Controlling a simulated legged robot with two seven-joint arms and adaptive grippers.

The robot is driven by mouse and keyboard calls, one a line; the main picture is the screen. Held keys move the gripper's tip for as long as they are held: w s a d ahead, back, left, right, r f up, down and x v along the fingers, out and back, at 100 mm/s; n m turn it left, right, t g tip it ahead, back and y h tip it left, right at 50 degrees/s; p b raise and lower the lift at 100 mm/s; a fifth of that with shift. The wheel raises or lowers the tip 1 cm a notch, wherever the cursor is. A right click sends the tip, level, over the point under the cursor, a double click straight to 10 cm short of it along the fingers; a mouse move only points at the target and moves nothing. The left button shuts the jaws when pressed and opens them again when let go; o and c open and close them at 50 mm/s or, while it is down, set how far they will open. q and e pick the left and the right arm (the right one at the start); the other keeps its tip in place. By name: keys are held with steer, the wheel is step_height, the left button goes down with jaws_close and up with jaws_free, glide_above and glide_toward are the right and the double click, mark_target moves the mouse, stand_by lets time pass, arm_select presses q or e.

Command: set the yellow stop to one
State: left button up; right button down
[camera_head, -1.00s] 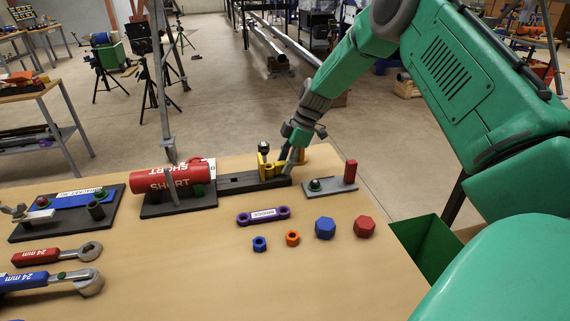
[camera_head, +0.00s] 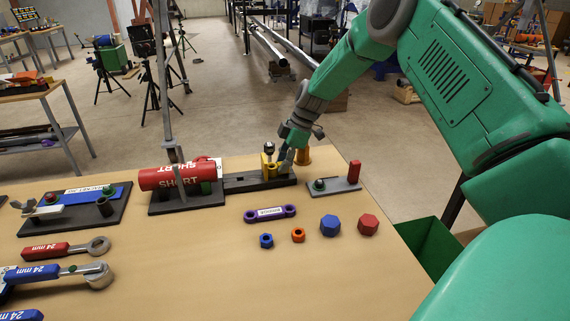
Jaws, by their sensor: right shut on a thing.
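The yellow stop (camera_head: 268,167) stands upright on the dark slotted rail (camera_head: 236,183), close to its right end. A dark knob on a short stem (camera_head: 269,148) sticks up from its top. My right gripper (camera_head: 284,161) reaches down from the upper right and is shut on the yellow stop at its right side. The fingertips are small and partly hidden at the stop. Position marks on the rail are too small to read. My left gripper is out of view.
A grey plate with a red post (camera_head: 354,172) lies right of the rail. A purple link (camera_head: 269,214), a blue hexagon (camera_head: 330,225), a red hexagon (camera_head: 368,225) and small nuts lie in front. Wrenches (camera_head: 70,248) lie at left. A green bin (camera_head: 428,246) stands beyond the table's right edge.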

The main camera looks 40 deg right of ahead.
mark_target(248, 177)
steer(key=w+a, duration=0.1)
steer(key=a, duration=0.1)
steer(key=w+a, duration=0.1)
steer(key=a, duration=0.2)
steer(key=w+a+b, duration=0.1)
steer(key=w+a, duration=0.1)
steer(key=a, duration=0.1)
steer(key=shift+a+f, duration=0.15)
steer(key=shift+f, duration=0.2)
steer(key=c, duration=1.4)
jaws_free()
steer(key=shift+w, duration=0.15)
steer(key=shift+w+d+f, duration=0.1)
steer(key=shift+w+d, duration=0.1)
steer(key=shift+s+r, duration=0.1)
steer(key=shift+r, duration=0.2)
steer(key=v, duration=1.1)
steer(key=shift+d, duration=0.3)
